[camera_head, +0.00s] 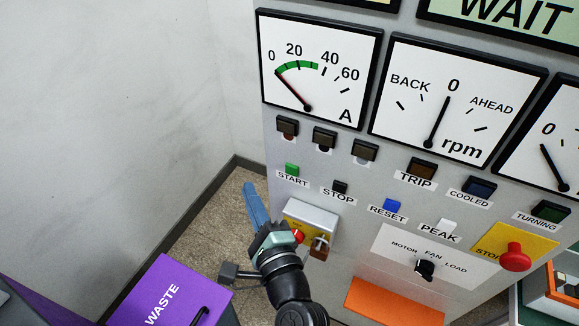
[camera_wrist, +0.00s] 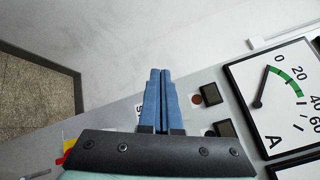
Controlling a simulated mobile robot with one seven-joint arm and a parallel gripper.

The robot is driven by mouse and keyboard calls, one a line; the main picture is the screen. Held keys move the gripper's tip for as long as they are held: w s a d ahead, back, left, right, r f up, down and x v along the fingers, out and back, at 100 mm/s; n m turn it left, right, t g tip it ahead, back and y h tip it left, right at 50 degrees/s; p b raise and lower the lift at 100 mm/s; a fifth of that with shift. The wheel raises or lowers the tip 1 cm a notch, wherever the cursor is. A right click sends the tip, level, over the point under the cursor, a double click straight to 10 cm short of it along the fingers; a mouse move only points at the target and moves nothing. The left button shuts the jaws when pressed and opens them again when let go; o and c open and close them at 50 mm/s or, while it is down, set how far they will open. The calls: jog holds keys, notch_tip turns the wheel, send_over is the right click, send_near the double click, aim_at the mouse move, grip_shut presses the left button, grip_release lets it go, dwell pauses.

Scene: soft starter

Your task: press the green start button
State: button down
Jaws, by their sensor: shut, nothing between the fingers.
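The green start button (camera_head: 291,169) sits on the grey control panel above the label START, left of the black STOP button (camera_head: 340,186). My gripper (camera_head: 249,186) has blue fingers, shut together and empty. In the head view its tips appear to the left of the green button, with a visible gap in the picture; the depth between them is hard to judge. In the wrist view the blue fingers (camera_wrist: 160,72) point toward the panel's edge and cover part of its face. The green button does not show there; only a piece of a white label shows beside the fingers.
Lamps (camera_head: 324,137) and an ammeter (camera_head: 318,70) lie above the buttons. A grey box with a red part and a padlock (camera_head: 322,245) is close to my wrist. A purple WASTE bin (camera_head: 172,290) stands at lower left. A red stop knob (camera_head: 515,257) is at right.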

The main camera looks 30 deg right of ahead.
aim_at(285, 170)
notch_tip(285, 170, down, 6)
jog(key=s+d+m+g, duration=0.1)
jog(key=s+m, duration=0.1)
jog(key=m, duration=0.1)
jog(key=shift+s+d+r+h, duration=0.25)
jog(key=shift+d+h, duration=0.15)
jog(key=shift+w+d, duration=0.1)
jog(key=w+d+b, duration=0.2)
jog(key=w+d, duration=0.3)
jog(key=d, duration=0.1)
jog(key=shift+w+d+b, duration=0.15)
jog(key=shift+d+b, duration=0.2)
dwell(1.5)
jog(key=shift+w+d, duration=0.25)
jog(key=shift+d, duration=0.1)
jog(key=shift+w+d+r, duration=0.1)
jog(key=shift+w+d, duration=0.15)
jog(key=shift+d, duration=0.1)
dwell(0.7)
dwell(0.3)
jog(key=shift+s+a, duration=0.55)
jog(key=shift+a, duration=0.15)
